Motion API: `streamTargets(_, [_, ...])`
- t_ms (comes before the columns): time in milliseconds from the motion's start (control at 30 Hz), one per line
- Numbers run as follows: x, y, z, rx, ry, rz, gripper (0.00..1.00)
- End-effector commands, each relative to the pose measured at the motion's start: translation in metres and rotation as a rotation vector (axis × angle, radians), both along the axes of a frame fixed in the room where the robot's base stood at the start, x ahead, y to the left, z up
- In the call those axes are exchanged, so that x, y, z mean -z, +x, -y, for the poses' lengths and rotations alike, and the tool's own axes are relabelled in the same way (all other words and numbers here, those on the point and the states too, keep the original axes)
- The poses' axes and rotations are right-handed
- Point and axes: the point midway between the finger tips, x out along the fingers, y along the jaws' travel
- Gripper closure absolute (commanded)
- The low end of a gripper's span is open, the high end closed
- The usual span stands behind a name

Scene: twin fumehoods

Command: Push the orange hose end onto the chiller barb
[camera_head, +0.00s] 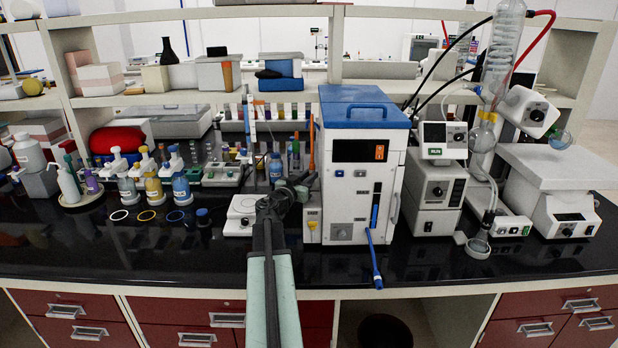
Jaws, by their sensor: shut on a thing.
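The chiller (360,190) is a white box with a blue lid and handle, standing mid-bench. Its front has a dark display, a blue level strip and a low fitting from which a blue hose (375,262) hangs over the bench edge. The chiller barb cannot be made out clearly. The orange hose (311,142) stands upright just left of the chiller.
A white stirrer plate (242,213) stands left of my gripper. Bottles and vial racks fill the bench further left. White instruments (435,190) and a glass condenser (500,55) stand right of the chiller. The black bench front (160,262) is mostly clear.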

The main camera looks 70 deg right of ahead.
Motion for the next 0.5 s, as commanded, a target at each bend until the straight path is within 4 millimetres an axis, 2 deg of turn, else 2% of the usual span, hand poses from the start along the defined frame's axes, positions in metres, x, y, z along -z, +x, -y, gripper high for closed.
streamTargets(500, [0.014, 0.000, 0.000, 0.000, 0.000, 0.000, 1.00])
